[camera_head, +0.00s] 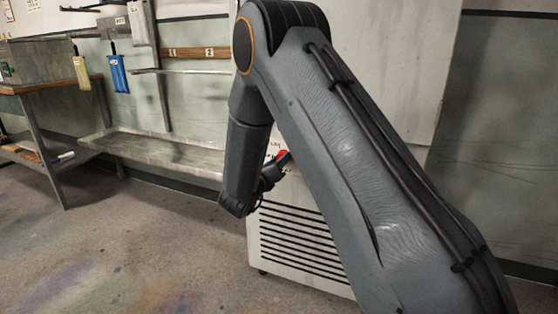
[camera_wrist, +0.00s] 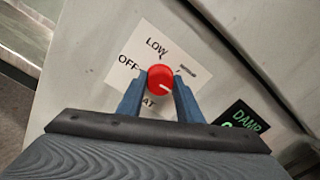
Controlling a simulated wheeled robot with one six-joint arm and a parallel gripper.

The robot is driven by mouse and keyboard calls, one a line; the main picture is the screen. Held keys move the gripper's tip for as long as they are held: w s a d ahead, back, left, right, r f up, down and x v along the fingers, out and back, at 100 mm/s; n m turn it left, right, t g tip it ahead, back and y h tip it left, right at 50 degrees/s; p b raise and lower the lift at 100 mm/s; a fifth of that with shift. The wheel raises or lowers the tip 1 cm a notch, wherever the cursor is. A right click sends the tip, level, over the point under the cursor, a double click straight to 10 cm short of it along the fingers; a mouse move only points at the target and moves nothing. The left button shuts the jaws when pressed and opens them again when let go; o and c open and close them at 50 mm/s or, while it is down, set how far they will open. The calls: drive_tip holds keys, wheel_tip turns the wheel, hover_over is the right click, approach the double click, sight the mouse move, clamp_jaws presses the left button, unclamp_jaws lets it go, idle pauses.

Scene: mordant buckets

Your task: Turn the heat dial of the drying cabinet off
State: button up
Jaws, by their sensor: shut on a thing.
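The red heat dial (camera_wrist: 160,77) sits on a white label plate on the drying cabinet (camera_wrist: 100,50). My gripper (camera_wrist: 160,84) is shut on the dial, one blue-grey finger on each side. The dial's white mark points toward the lower right of the wrist view. OFF is printed to the left of the dial and LOW above it. The word below is partly covered, and the print to the right is too small to read. In the head view the cabinet (camera_head: 290,240) stands behind my arm, which hides much of it. A bit of red shows near my gripper (camera_head: 284,160).
A dark panel with green lettering (camera_wrist: 240,118) lies right of the dial. In the head view, a metal bench (camera_head: 165,150) stands left of the cabinet, and a wooden-topped table (camera_head: 40,88) stands farther left. The floor in front is clear.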

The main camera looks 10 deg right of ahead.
drive_tip(key=shift+s+d+f+m+y+p, duration=0.1)
drive_tip(key=shift+m+y+p, duration=0.2)
drive_tip(key=shift+m+p, duration=5.55)
drive_tip(key=shift+s+d+f+m+y+p, duration=0.2)
drive_tip(key=shift+m+p, duration=0.95)
drive_tip(key=shift+m, duration=9.4)
drive_tip(key=shift+w+a+r, duration=0.15)
drive_tip(key=o, duration=1)
drive_tip(key=shift+o, duration=0.2)
